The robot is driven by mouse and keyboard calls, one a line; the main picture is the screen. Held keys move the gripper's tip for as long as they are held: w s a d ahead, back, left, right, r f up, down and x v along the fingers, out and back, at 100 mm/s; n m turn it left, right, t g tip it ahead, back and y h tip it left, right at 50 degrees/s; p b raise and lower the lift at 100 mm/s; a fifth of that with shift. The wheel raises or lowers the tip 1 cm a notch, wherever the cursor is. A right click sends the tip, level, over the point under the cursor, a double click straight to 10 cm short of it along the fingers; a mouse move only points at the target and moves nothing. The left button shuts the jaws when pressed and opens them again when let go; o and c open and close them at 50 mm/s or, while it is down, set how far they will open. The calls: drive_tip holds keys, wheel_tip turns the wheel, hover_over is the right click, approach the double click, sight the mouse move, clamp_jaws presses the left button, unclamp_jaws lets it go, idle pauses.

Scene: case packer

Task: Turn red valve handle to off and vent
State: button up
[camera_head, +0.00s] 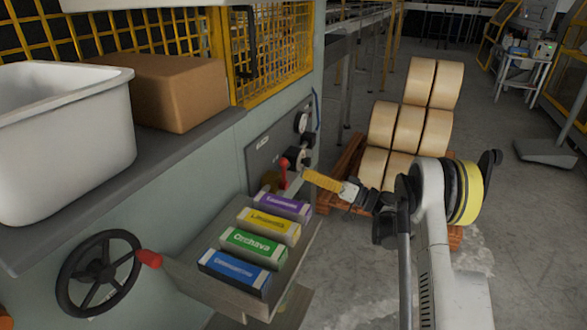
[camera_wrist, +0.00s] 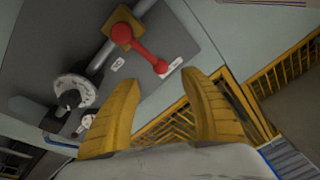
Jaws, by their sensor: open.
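The red valve handle (camera_head: 283,173) is on the grey panel at the machine's side in the head view. In the wrist view the red handle (camera_wrist: 139,50) has a round hub on a brass valve body (camera_wrist: 122,27) on a grey pipe. Its arm runs from the hub toward a small white label (camera_wrist: 169,69), with another label (camera_wrist: 117,65) nearby; their text is too small to read. My gripper (camera_wrist: 160,88) has its yellow fingers spread apart, with nothing between them. The handle lies just beyond the fingertips, with no contact seen. In the head view my gripper (camera_head: 306,176) points at the panel from the right.
Dial gauges (camera_head: 301,122) sit on the panel beside the valve. A shelf (camera_head: 190,268) with several coloured cartons juts out below. A black handwheel (camera_head: 98,272) is at lower left. A pallet of rolls (camera_head: 408,125) stands behind my arm; open floor lies right.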

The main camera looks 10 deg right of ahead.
drive_tip(key=shift+v, duration=1.35)
drive_tip(key=shift+a, duration=0.1)
